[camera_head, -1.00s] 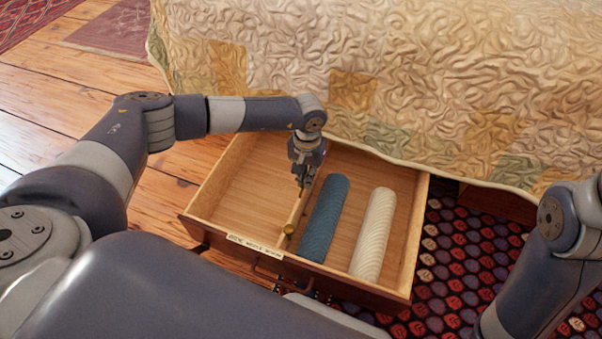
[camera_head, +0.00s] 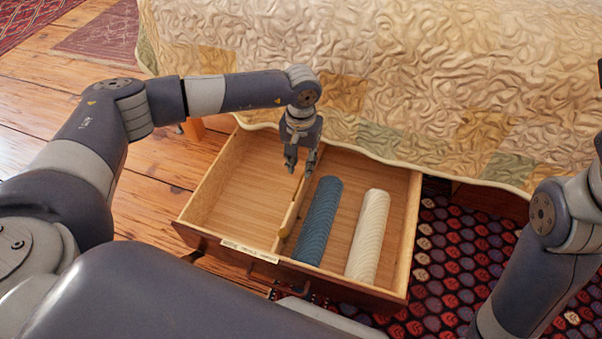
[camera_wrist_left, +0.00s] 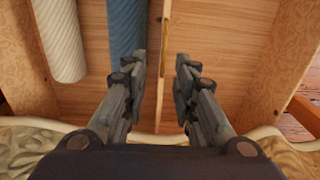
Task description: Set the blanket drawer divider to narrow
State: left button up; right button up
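The open wooden drawer (camera_head: 412,235) has a thin wooden divider (camera_head: 290,218) running from front to back. A blue rolled blanket (camera_head: 318,222) and a cream rolled blanket (camera_head: 368,236) lie right of the divider; the space left of it is empty. My left gripper (camera_head: 301,170) is open over the rear part of the divider. In the left wrist view, the divider (camera_wrist_left: 164,55) shows between the parted fingers (camera_wrist_left: 155,78), with no clear contact. The blue roll (camera_wrist_left: 126,30) is beside it. My right arm shows at the right, but its gripper is out of view.
A pale label (camera_head: 249,251) sits on the drawer's front edge. The quilted bed cover (camera_head: 400,80) hangs close behind the drawer and my left gripper. A patterned red rug (camera_head: 450,250) lies to the right, bare floorboards (camera_head: 150,190) to the left.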

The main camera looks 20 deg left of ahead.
pick_arm(q)
notch_tip(320, 180, up, 4)
jog(key=shift+r, duration=0.1)
dwell(0.5)
